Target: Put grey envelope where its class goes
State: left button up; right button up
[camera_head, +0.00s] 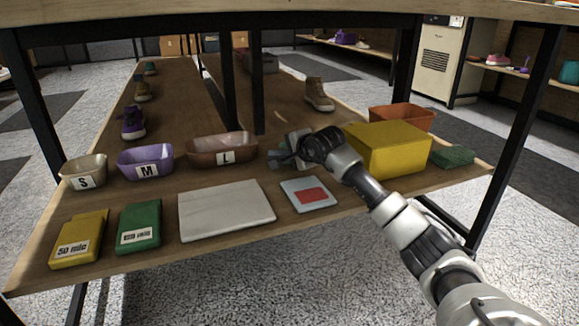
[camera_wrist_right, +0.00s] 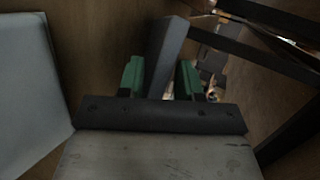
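A slim grey block-like piece, which I take for the grey envelope (camera_wrist_right: 165,50), stands between the green-tipped fingers of my right gripper (camera_wrist_right: 160,80) in the right wrist view. The fingers appear closed on it, and it leans to the upper right. In the head view my right gripper (camera_head: 284,156) is over the table, just right of the brown bin marked L (camera_head: 222,149) and behind the white card with a red patch (camera_head: 308,194). The envelope is mostly hidden there by the gripper. My left gripper is not in view.
The table (camera_head: 335,222) also holds bins marked S (camera_head: 84,171) and M (camera_head: 144,161), a yellow packet (camera_head: 78,238), a green packet (camera_head: 138,226), and a pale flat pad (camera_head: 226,210). A yellow box (camera_head: 390,148), orange bin (camera_head: 402,116) and green sponge (camera_head: 452,157) are right.

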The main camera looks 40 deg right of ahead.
jog(key=p+v, duration=0.1)
jog(key=v, duration=0.7)
jog(key=shift+p, duration=0.3)
jog(key=shift+s+r+p, duration=0.1)
jog(key=shift+r+p, duration=0.25)
jog(key=shift+r, duration=0.05)
notch_tip(320, 180, up, 7)
jog(key=s+p, duration=0.2)
jog(key=p, duration=0.1)
jog(key=shift+s+f+p, duration=0.2)
jog(key=shift+s+p, duration=0.05)
jog(key=shift+p, duration=0.15)
jog(key=shift+a, duration=0.1)
